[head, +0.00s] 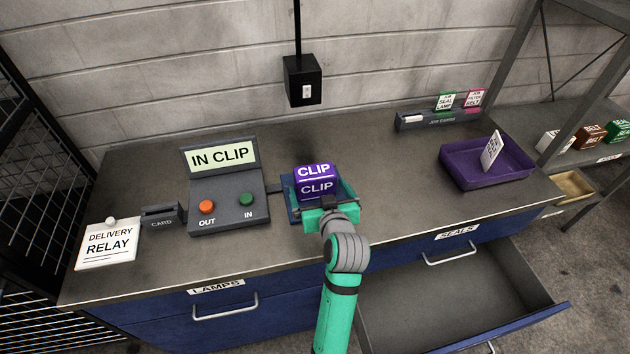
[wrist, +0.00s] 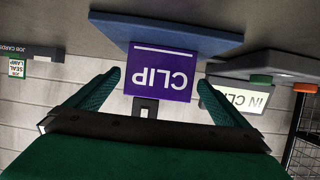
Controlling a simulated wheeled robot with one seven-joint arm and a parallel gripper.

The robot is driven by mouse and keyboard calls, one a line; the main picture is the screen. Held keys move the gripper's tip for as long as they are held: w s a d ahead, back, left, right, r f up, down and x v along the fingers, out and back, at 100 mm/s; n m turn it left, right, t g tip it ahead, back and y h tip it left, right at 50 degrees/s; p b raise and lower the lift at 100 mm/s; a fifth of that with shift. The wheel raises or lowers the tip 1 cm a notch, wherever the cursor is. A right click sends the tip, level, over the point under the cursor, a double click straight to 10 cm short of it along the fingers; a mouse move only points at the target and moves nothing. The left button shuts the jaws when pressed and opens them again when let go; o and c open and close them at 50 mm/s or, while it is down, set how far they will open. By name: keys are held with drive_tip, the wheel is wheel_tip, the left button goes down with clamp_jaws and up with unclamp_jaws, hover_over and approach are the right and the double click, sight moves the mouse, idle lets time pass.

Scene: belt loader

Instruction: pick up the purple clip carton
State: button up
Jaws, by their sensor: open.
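The purple clip carton (head: 316,181), lettered CLIP in white, stands on a blue pad (head: 294,212) beside the control box on the bench. My gripper (head: 322,207) is open at the carton's near side, with its fingers toward the carton's left and right. In the wrist view the carton (wrist: 161,72) appears upside down, ahead and between the spread fingers of my gripper (wrist: 160,88). A gap shows on each side of it there. The carton's lower near part is hidden by my gripper in the head view.
The control box (head: 222,190) with IN CLIP display and two buttons stands left of the carton. A purple tray (head: 463,178) holding a white card lies right. A delivery relay sheet (head: 108,245) lies far left. The SEALS drawer (head: 440,300) is open at front right.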

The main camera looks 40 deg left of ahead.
drive_tip(key=shift+x, duration=2.8)
drive_tip(key=shift+d+r, duration=0.1)
drive_tip(key=c, duration=1)
drive_tip(key=shift+c, duration=0.2)
